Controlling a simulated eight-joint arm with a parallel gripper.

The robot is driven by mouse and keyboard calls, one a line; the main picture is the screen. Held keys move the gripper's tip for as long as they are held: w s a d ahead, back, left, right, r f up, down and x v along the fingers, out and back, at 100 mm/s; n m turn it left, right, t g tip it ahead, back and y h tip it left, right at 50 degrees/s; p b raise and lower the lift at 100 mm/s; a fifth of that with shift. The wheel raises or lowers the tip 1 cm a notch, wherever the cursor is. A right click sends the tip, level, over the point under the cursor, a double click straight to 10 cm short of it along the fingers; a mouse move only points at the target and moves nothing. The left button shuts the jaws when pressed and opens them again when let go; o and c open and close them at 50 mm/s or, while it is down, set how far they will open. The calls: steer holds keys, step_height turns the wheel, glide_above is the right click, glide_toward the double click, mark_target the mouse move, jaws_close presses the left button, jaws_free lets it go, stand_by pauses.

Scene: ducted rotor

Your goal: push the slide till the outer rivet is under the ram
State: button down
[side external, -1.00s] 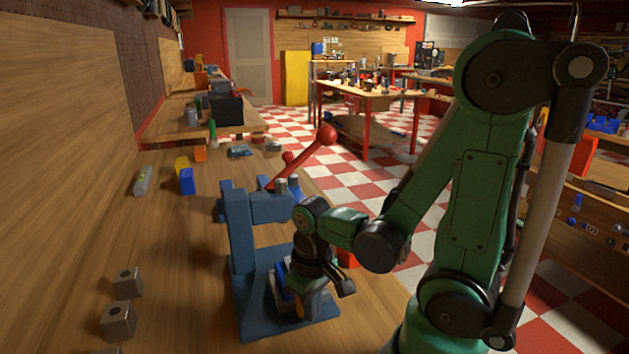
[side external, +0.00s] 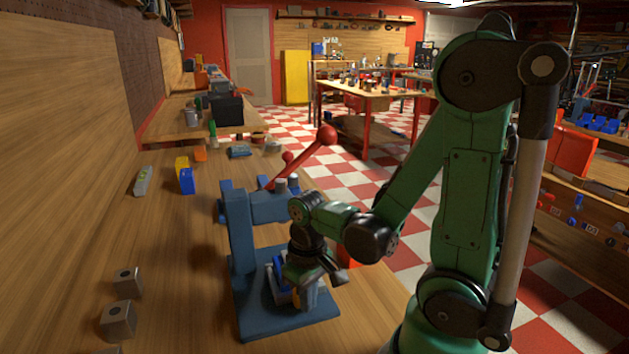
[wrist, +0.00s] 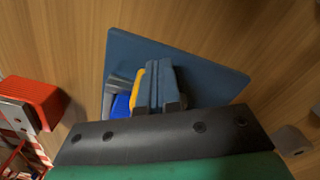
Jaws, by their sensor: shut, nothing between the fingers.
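The blue press stands on the wooden bench in the side view, with a flat base (side external: 250,315), an upright column (side external: 241,235) and a head (side external: 268,207) carrying the ram. The slide, a pale and blue block (side external: 275,290), sits on the base, partly hidden by my gripper (side external: 308,300). My gripper points down at the slide, on its near right side; contact cannot be made out. In the wrist view my gripper (wrist: 158,88) is shut and empty over the blue base (wrist: 210,80), beside yellow (wrist: 137,84) and blue (wrist: 120,106) parts. The rivets cannot be made out.
The red press lever (side external: 305,160) rises toward the right. A red bin (wrist: 32,95) lies off to the left in the wrist view. Two grey blocks with holes (side external: 118,320) are on the bench at near left. Yellow and blue blocks (side external: 186,178) stand farther back.

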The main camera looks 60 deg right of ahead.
steer(key=shift+w+d, duration=0.75)
steer(key=shift+d, duration=0.05)
steer(key=shift+w+d, duration=0.85)
steer(key=shift+w, duration=0.05)
steer(key=shift+s+a, duration=0.1)
steer(key=shift+s, duration=0.05)
stand_by(0.6)
steer(key=shift+s+a, duration=0.3)
steer(key=shift+a, duration=0.05)
steer(key=shift+r, duration=0.15)
step_height(320, 180, up, 8)
stand_by(0.8)
